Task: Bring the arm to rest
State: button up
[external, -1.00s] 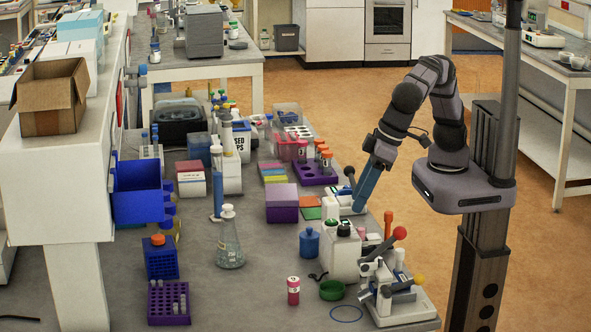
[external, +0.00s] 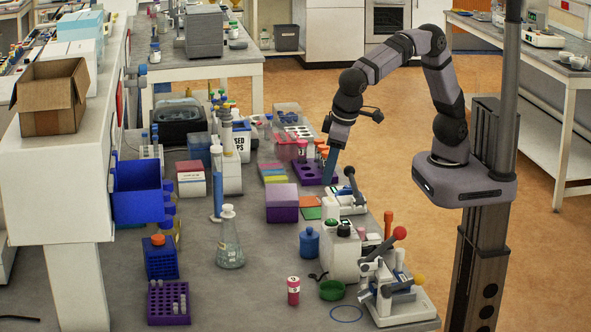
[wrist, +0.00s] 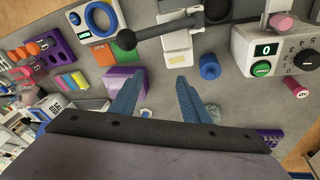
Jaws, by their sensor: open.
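My gripper (external: 329,167) hangs from the bent arm near the purple rack with orange-capped tubes, at the right side of the bench. In the wrist view my gripper (wrist: 160,84) shows two blue fingers spread apart with nothing between them. The fingers are over the grey bench top (wrist: 158,100). In the external view the fingertips overlap the rack's right end; I cannot tell how high they are above it.
The purple rack (external: 311,174) stands behind a small press with a dark lever (external: 351,178). A purple box (external: 282,205), a flask (external: 230,245), a white device (external: 342,262) and a lever tablet press (external: 385,290) share the bench. The bench's right edge is close.

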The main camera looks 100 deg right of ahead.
jog(key=s+d+f+g, duration=0.1)
jog(key=s+d+f, duration=0.1)
jog(key=s+d, duration=0.4)
jog(key=s+d+f+g, duration=0.1)
jog(key=s+d+f, duration=0.1)
jog(key=s+d, duration=0.5)
jog(key=s+d+f+n+y+b, duration=0.1)
jog(key=s+f+n, duration=0.3)
jog(key=f, duration=0.5)
jog(key=shift+s+f+y+b, duration=0.35)
jog(key=shift+s+y+b, duration=0.1)
jog(key=shift+y+b, duration=0.3)
